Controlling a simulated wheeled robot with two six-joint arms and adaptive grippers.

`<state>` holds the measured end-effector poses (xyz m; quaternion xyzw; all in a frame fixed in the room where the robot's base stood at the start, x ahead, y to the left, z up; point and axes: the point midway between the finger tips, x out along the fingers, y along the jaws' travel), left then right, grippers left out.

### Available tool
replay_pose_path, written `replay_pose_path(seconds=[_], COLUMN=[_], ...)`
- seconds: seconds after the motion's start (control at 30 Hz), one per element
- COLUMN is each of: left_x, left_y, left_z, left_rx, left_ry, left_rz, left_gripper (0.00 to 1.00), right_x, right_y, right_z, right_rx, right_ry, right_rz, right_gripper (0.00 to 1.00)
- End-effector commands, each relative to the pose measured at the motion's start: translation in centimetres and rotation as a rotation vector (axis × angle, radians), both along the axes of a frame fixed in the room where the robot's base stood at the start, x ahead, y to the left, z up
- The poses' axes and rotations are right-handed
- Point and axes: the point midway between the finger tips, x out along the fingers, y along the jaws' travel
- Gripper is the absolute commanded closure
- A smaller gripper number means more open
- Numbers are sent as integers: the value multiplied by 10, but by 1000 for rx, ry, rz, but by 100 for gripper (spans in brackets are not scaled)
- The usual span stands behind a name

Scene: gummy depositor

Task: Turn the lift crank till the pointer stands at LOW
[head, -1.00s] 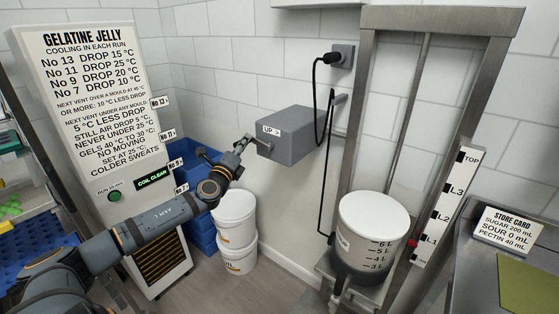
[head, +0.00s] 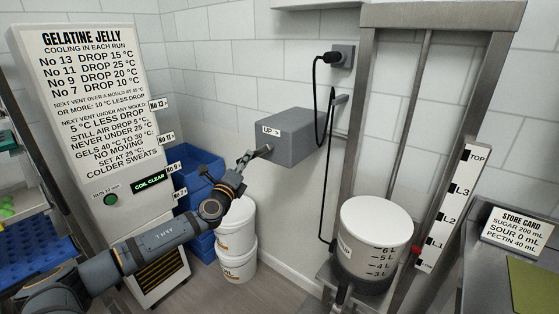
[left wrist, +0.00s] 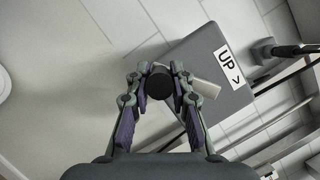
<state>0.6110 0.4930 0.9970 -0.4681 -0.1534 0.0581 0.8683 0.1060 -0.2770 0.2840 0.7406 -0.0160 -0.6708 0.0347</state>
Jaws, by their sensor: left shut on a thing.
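The grey lift box (head: 297,135) with an "UP >" label is on the wall; in the left wrist view it (left wrist: 205,75) is at right. Its crank (head: 260,153) sticks out at the left. My left gripper (head: 243,163) is shut on the crank's handle. In the left wrist view the dark round handle (left wrist: 160,83) sits between the fingertips (left wrist: 160,80), with the pale crank arm running right. My right gripper is not in view.
A white-topped vessel (head: 376,225) sits low in the steel lift frame (head: 365,130). White buckets (head: 238,245) and blue crates (head: 200,170) stand below and behind my left arm. A black cable (head: 318,95) hangs beside the box. A steel counter (head: 480,285) is at right.

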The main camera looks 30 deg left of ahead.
Motion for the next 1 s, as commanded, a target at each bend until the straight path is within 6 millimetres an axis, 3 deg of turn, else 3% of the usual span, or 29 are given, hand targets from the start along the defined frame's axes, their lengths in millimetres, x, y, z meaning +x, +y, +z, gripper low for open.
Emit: replay_pose_path(seconds=[0.03,0.37,0.6,1.0], left_x=[-1,-2,-3,-2], left_y=[-2,-6,-29,-40], left_z=[-11,-13,-27,-27], left_rx=[-4,-3,-5,-7], left_ry=[3,5,5,3], left_rz=[3,3,2,-1], left_gripper=[100,100,100,100], right_x=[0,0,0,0], right_y=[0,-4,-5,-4], right_z=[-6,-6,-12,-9], right_rx=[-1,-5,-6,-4], right_ry=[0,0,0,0], right_rz=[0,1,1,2], right_gripper=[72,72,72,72])
